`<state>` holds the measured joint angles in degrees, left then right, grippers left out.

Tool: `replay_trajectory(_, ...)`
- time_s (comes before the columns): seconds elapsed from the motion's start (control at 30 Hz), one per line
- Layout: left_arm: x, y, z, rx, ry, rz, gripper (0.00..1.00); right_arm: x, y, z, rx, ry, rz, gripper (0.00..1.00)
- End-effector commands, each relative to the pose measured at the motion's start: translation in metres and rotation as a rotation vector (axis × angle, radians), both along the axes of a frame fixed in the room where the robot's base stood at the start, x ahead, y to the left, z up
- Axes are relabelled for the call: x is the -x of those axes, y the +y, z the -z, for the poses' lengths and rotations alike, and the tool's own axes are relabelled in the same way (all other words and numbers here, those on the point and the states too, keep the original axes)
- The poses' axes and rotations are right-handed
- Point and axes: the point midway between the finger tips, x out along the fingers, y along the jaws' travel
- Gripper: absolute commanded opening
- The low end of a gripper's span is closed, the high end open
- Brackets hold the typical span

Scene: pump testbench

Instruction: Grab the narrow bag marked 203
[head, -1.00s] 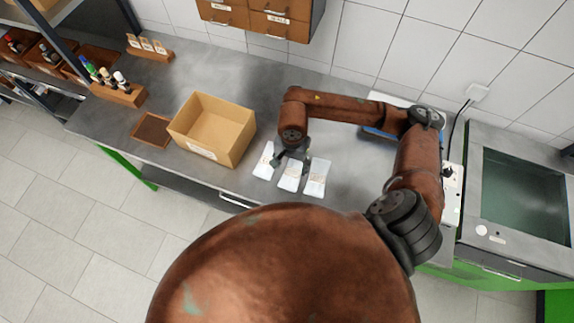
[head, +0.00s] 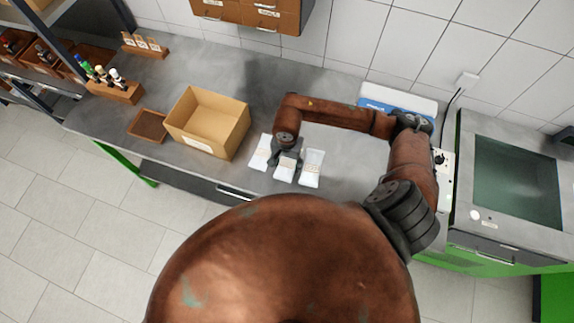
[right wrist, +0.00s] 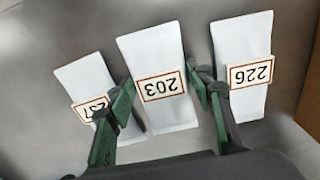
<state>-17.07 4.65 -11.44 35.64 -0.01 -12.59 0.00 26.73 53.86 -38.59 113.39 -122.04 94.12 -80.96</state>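Three narrow white bags lie in a row on the grey bench. The bag marked 203 (right wrist: 160,87) is the middle one; it also shows in the head view (head: 284,174). My right gripper (right wrist: 160,76) is open, with one finger on each side of bag 203, and it covers part of the bag in the head view (head: 286,152). I cannot tell whether the fingers touch it. The bag marked 226 (right wrist: 243,60) lies to its right in the right wrist view. The third bag (right wrist: 90,75) lies to its left, its label partly hidden by a finger. My left gripper is not in view.
An open cardboard box (head: 207,122) stands left of the bags, with a small brown tray (head: 148,126) beyond it. A blue and white device (head: 398,99) lies behind my right arm.

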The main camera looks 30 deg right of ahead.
Motion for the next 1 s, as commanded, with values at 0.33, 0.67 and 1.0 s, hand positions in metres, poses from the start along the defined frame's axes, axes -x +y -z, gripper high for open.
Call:
replay_trajectory(0.33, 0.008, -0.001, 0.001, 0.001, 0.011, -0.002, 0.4, 0.0, 0.0, -0.001, -0.001, -0.001, 0.0, 0.18)
replay_trajectory(0.67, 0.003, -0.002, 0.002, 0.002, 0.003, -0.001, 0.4, -0.001, 0.0, -0.005, -0.001, -0.002, -0.001, 0.17)
replay_trajectory(1.0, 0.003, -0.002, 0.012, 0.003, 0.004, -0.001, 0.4, 0.016, 0.015, -0.058, -0.002, -0.007, -0.008, 0.17)
